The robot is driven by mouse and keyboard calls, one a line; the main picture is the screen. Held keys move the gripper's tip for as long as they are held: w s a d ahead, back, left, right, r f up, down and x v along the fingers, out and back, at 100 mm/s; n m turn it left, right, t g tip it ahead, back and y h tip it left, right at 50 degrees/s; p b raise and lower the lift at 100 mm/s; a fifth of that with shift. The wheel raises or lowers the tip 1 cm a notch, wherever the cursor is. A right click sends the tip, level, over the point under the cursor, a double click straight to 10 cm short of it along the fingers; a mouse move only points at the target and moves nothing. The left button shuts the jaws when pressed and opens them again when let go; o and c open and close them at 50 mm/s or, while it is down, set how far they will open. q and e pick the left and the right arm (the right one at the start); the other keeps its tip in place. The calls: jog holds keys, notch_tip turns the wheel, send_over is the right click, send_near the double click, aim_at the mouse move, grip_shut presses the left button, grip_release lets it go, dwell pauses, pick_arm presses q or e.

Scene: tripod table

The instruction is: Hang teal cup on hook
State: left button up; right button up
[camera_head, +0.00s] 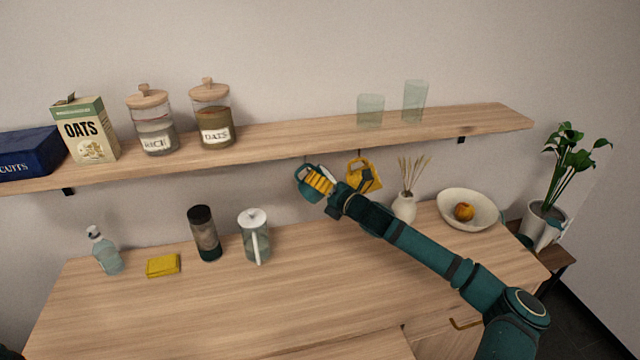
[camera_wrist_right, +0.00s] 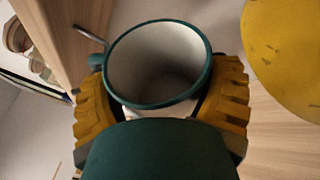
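The teal cup (camera_head: 303,175) is in my right gripper (camera_head: 321,183), just below the front part of the wall shelf. In the right wrist view the cup (camera_wrist_right: 158,65) shows its white inside and teal rim, with a yellow finger on each side. A bit of teal, perhaps its handle, shows at the rim's left. A thin grey metal hook (camera_wrist_right: 60,34) comes from the shelf and ends close to that part. I cannot tell whether they touch. My left gripper is not in view.
A yellow cup (camera_head: 362,176) hangs under the shelf (camera_head: 300,137), close right of the teal cup. Below, a vase (camera_head: 404,208), a bowl (camera_head: 467,211) and a glass pitcher (camera_head: 253,240) stand on the counter (camera_head: 220,310). The counter's front middle is clear.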

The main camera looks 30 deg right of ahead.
jog(key=shift+o, duration=0.9)
jog(key=shift+r, duration=0.1)
jog(key=shift+s, duration=0.15)
jog(key=v, duration=1.1)
jog(key=shift+s+d, duration=0.2)
jog(key=shift+s, duration=0.15)
jog(key=shift+f, duration=0.25)
